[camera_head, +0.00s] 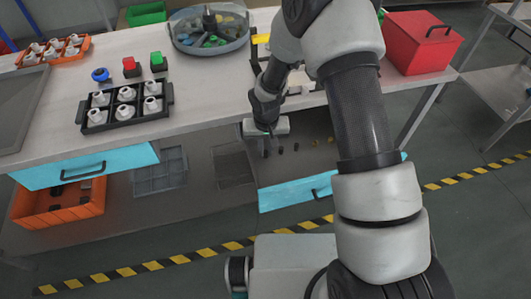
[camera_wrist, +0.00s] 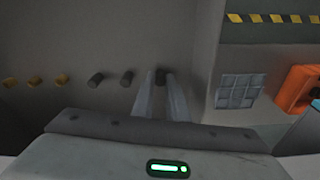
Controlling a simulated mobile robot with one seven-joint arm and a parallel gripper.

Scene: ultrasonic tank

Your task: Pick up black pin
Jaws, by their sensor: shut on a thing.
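My gripper (camera_wrist: 161,97) reaches down into the open blue-fronted drawer (camera_head: 290,194) under the table. In the wrist view its two fingers are shut on a black pin (camera_wrist: 161,76), which shows at the fingertips. Two more black pins (camera_wrist: 127,77) (camera_wrist: 96,79) lie to its left in a row, apart from the fingers. In the head view my gripper (camera_head: 268,146) is small, and the held pin cannot be made out there. The loose black pins (camera_head: 281,150) show just right of the gripper.
Several yellow pins (camera_wrist: 34,81) continue the row in the drawer. On the table (camera_head: 215,88) stand a round tank (camera_head: 209,44), a black tray (camera_head: 82,115) of white parts and a red toolbox (camera_head: 420,50). An orange bin (camera_head: 40,214) sits below at left.

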